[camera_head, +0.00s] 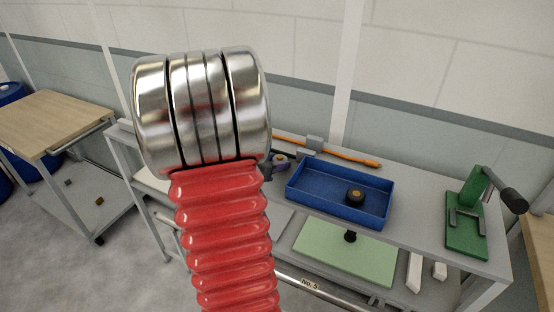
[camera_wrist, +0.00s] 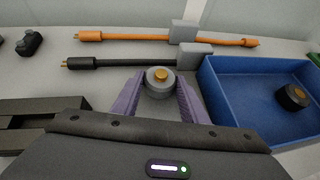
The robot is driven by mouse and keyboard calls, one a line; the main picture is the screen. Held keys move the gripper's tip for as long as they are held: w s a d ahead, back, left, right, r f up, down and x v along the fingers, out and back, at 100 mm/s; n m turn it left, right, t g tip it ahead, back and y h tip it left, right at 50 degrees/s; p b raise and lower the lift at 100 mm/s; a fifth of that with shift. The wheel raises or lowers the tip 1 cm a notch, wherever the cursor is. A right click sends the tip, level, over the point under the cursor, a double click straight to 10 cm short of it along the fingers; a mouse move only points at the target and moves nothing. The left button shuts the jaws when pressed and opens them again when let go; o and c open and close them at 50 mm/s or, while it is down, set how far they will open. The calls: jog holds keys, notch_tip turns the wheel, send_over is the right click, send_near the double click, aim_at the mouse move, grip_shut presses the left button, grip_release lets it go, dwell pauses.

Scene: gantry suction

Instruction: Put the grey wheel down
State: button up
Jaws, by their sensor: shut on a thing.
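The grey wheel (camera_wrist: 158,86) with its gold hub is between the purple fingers of my gripper (camera_wrist: 160,90) in the wrist view. The gripper is shut on it. The wheel is over the grey bench top (camera_wrist: 232,50), just left of the blue tray; I cannot tell whether it touches the surface.
The blue tray (camera_head: 318,201) holds a black wheel (camera_head: 355,196) with a gold hub. An orange rod (camera_wrist: 130,38) and a black rod (camera_wrist: 120,64) lie behind the gripper. A green press (camera_head: 467,232) stands at the bench's right. A wooden-topped cart (camera_head: 45,118) stands left.

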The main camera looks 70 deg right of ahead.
jog(key=shift+f, duration=0.1)
jog(key=o, duration=1.1)
jog(key=v, duration=1.2)
jog(key=shift+a, duration=0.1)
